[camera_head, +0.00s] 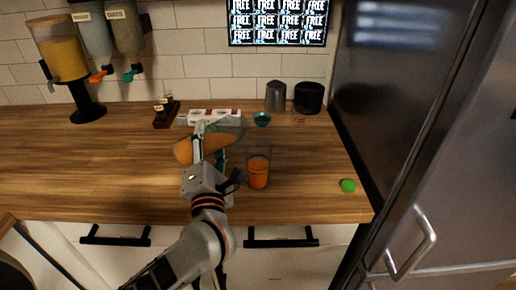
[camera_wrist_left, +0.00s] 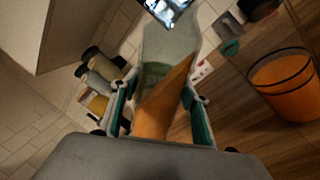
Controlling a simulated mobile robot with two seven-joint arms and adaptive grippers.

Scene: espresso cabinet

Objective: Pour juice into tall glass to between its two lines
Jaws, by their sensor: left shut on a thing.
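My left gripper (camera_head: 209,145) is shut on a clear juice bottle (camera_head: 188,152), which is tilted well over above the counter. Orange juice lies slanted along its lower side, as the left wrist view also shows (camera_wrist_left: 165,100). The tall glass (camera_head: 258,172) stands upright on the counter, just right of the gripper. It holds orange juice, and also shows at the right of the left wrist view (camera_wrist_left: 285,90). Dark lines ring the glass, but I cannot tell the juice level against both. I see no clear stream between bottle and glass. My right gripper is not in view.
A green cap (camera_head: 348,186) lies on the counter at the right. A teal bowl (camera_head: 262,119), a grey canister (camera_head: 276,96) and a black container (camera_head: 308,98) stand behind. A juice dispenser (camera_head: 62,62) stands at the left. The left front counter is clear.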

